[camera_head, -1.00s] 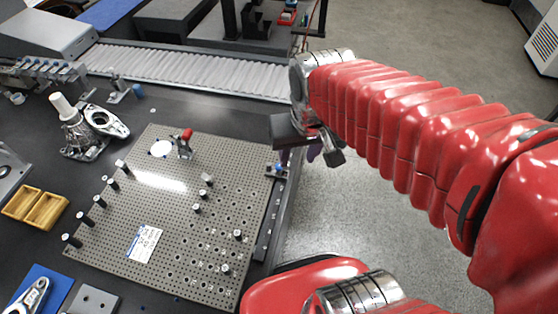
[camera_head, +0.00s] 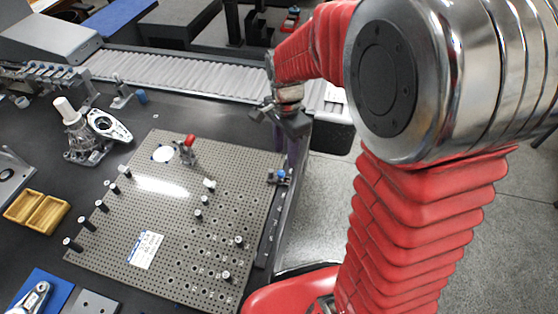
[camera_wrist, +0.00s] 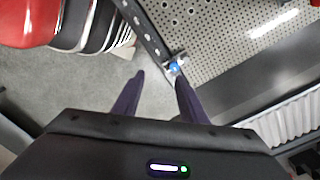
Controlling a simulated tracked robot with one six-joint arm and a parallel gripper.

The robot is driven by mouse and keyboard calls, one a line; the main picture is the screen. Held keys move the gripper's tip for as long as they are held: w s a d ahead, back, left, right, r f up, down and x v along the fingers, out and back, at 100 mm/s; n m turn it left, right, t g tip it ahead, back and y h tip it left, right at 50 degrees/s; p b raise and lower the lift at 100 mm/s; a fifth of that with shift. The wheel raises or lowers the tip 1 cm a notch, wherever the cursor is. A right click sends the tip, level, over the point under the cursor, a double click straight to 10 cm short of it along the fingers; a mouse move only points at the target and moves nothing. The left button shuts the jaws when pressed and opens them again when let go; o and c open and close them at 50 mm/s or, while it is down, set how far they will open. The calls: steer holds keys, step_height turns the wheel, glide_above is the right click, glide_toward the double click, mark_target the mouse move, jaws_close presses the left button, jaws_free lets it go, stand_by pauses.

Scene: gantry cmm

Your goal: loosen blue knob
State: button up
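The small blue knob (camera_head: 281,174) sits on a metal block at the right edge of the perforated plate (camera_head: 150,205). In the wrist view the blue knob (camera_wrist: 174,68) shows just beyond the tip of my right-hand finger. My gripper (camera_head: 286,158) hangs above and close to the knob in the head view. In the wrist view my gripper (camera_wrist: 160,79) has its two purple fingers apart with nothing between them. The knob appears beyond the fingers; I cannot tell the exact gap.
A red-handled clamp (camera_head: 187,148) and several black posts stand on the plate. A dark rail (camera_head: 272,232) runs along the plate's right edge. A ribbed white bellows (camera_head: 170,68) lies behind. Yellow trays (camera_head: 38,208) are at the left. Open floor (camera_head: 328,190) lies right of the table.

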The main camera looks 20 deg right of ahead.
mark_target(281, 172)
steer(key=w+m, duration=0.1)
steer(key=m, duration=0.3)
steer(key=w+m, duration=0.1)
steer(key=m, duration=0.3)
steer(key=w+m, duration=0.2)
steer(key=m, duration=0.1)
steer(key=shift+m, duration=0.4)
step_height(281, 172, down, 14)
steer(key=shift+r, duration=0.15)
stand_by(0.4)
jaws_close()
